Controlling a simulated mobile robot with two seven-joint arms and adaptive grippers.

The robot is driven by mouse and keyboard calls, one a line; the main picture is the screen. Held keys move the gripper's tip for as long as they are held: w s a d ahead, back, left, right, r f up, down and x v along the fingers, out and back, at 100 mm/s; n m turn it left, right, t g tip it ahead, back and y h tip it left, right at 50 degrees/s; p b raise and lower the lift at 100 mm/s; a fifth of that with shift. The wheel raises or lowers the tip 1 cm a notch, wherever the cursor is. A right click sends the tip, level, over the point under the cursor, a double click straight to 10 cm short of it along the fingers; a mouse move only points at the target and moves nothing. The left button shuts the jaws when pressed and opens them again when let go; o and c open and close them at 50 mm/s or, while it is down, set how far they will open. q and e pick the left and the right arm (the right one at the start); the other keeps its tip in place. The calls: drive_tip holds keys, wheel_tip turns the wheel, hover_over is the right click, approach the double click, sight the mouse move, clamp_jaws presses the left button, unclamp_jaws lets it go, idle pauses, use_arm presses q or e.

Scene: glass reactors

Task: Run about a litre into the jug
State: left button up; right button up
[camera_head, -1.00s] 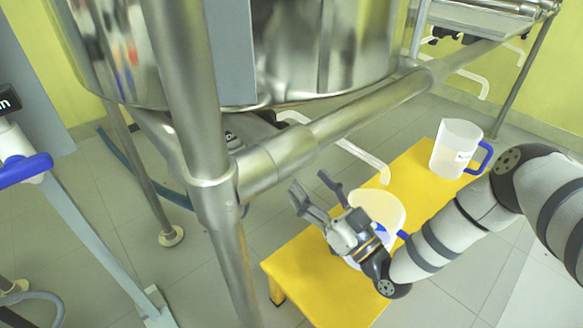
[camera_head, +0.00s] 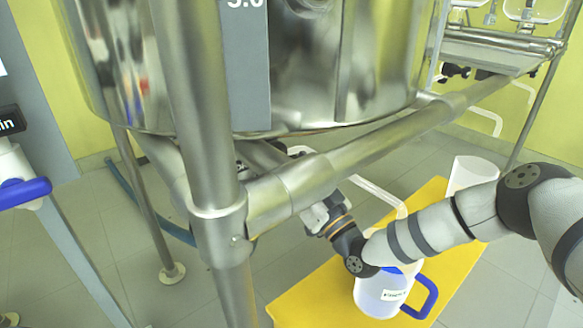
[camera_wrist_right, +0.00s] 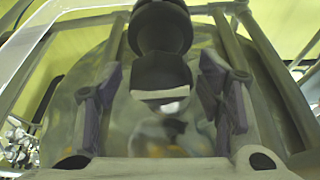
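A clear jug with a blue handle and a white label (camera_head: 372,300) stands on the yellow bench (camera_head: 455,270), below my right arm. A second, pale jug (camera_head: 472,172) stands farther back on the bench, partly behind my arm. My right gripper is under the steel vessel (camera_head: 345,75); its fingers are hidden behind the frame tube in the head view. In the right wrist view the gripper (camera_wrist_right: 160,103) is open, its fingers on either side of a dark, round-ended outlet or valve part (camera_wrist_right: 162,65). I cannot tell whether they touch it. My left gripper is out of view.
A thick steel frame leg (camera_head: 205,130) and cross tube (camera_head: 350,165) stand close in front of my right gripper. A device with a blue handle (camera_head: 25,193) is at the left edge. A glassware rack (camera_head: 490,50) is at the back right. The tiled floor between is mostly clear.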

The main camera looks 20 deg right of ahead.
drive_tip(key=c, duration=1.1)
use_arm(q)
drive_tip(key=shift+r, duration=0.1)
use_arm(e)
drive_tip(key=shift+n+y, duration=0.4)
drive_tip(key=shift+n, duration=0.1)
drive_tip(key=shift+r+n+y+p, duration=0.1)
drive_tip(key=shift+n+y+p, duration=0.35)
drive_tip(key=shift+n, duration=0.45)
drive_tip(key=n+g+y, duration=0.1)
drive_tip(key=n, duration=0.1)
drive_tip(key=n+y+p, duration=0.1)
drive_tip(key=n, duration=0.1)
drive_tip(key=shift+a+n+g, duration=0.1)
drive_tip(key=shift+n+g, duration=0.3)
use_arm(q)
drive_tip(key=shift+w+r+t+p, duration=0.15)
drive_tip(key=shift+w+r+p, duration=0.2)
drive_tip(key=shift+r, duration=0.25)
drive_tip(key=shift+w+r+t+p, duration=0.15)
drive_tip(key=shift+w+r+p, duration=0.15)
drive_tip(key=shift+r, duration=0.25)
use_arm(e)
drive_tip(key=shift+n+g+y, duration=0.4)
drive_tip(key=shift+n+y, duration=0.05)
drive_tip(key=shift+n, duration=0.65)
drive_tip(key=shift+n+g+y, duration=0.4)
drive_tip(key=shift+n, duration=0.7)
drive_tip(key=o, duration=1.2)
